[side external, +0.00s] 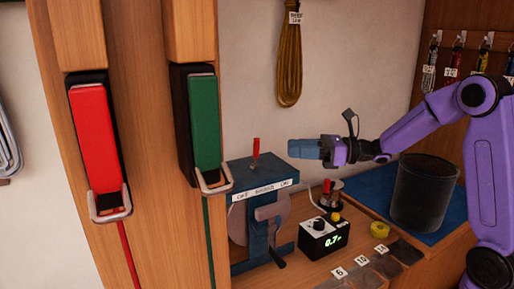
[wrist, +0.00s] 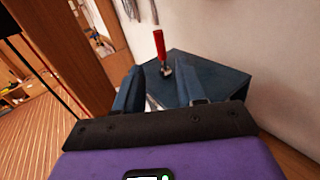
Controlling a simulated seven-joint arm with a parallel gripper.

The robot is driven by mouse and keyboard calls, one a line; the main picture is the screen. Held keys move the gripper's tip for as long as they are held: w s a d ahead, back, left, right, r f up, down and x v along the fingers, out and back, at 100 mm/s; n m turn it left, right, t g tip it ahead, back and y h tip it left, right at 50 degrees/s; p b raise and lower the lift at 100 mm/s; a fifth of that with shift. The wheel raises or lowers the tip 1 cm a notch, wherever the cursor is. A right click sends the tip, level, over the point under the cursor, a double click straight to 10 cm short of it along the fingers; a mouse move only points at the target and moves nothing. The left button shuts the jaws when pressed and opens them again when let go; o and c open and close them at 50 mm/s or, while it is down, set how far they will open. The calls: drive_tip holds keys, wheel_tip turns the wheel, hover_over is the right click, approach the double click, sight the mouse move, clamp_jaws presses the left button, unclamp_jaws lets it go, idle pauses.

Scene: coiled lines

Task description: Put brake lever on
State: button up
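The brake lever (side external: 256,148) has a red handle and stands nearly upright on top of a blue metal box (side external: 243,172). A label strip (side external: 262,190) on the box front reads OFF at left, BRAKE, and ON at right. My gripper (side external: 292,148) is level with the lever, apart from it, to its right in the side view. In the wrist view the lever (wrist: 160,48) shows ahead, between and beyond my two blue fingers (wrist: 163,80). The fingers are apart with nothing between them. The lever's base shows on the box top (wrist: 215,75).
A crank (side external: 268,215) is on the box front. A black unit (side external: 323,238) reading 0.7 and a yellow roll (side external: 379,230) sit to its right. A dark bucket (side external: 424,195) stands below my arm. A wooden post (side external: 150,180) with red and green line holders is at left.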

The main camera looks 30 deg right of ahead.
sight(256, 154)
drive_tip(key=x, duration=1)
drive_tip(key=shift+w+a, duration=0.2)
drive_tip(key=shift+a, duration=0.05)
clamp_jaws()
